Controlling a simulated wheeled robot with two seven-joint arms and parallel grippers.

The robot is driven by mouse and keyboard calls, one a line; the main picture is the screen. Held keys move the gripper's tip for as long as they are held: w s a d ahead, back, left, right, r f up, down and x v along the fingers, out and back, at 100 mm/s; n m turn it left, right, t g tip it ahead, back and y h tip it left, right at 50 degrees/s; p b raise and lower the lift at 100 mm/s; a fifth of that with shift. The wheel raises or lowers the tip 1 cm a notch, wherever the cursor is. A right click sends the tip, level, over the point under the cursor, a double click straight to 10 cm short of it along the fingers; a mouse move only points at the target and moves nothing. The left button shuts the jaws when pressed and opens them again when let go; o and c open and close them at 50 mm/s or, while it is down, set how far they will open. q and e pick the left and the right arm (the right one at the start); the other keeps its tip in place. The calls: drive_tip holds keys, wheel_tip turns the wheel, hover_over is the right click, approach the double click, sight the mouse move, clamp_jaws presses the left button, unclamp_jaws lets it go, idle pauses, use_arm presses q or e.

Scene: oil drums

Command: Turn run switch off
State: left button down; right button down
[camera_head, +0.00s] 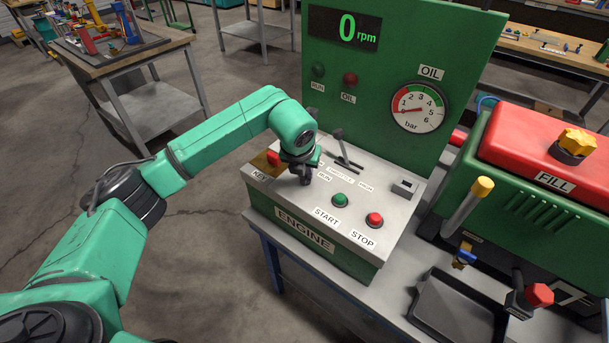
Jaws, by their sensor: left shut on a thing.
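The engine control box (318,240) has a pale sloped top and a green front lettered ENGINE. My left gripper (304,178) comes down onto this top beside the RUN label (325,177), with its fingers closed. The run switch is hidden by the fingers, so its position cannot be seen; the gripper appears shut on it. The display (344,29) above reads 0 rpm. The RUN lamp (318,71) and the OIL lamp (351,79) look dark. My right gripper is not in view.
Close by are a red key (273,158), the throttle lever (340,143), a green START button (340,200) and a red STOP button (374,219). The oil gauge (418,107) is on the upright panel. A green and red machine (540,170) stands to the right.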

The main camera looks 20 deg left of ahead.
use_arm(q)
drive_tip(key=shift+n+y+b, duration=0.3)
drive_tip(key=shift+n+b, duration=0.05)
drive_tip(key=shift+n, duration=0.25)
drive_tip(key=shift+r, duration=0.1)
drive_tip(key=c, duration=0.9)
unclamp_jaws()
drive_tip(key=b+v, duration=0.2)
drive_tip(key=v, duration=1.2)
drive_tip(key=shift+s+d+r+b, duration=0.15)
drive_tip(key=shift+r+b, duration=0.05)
drive_tip(key=shift+b, duration=0.2)
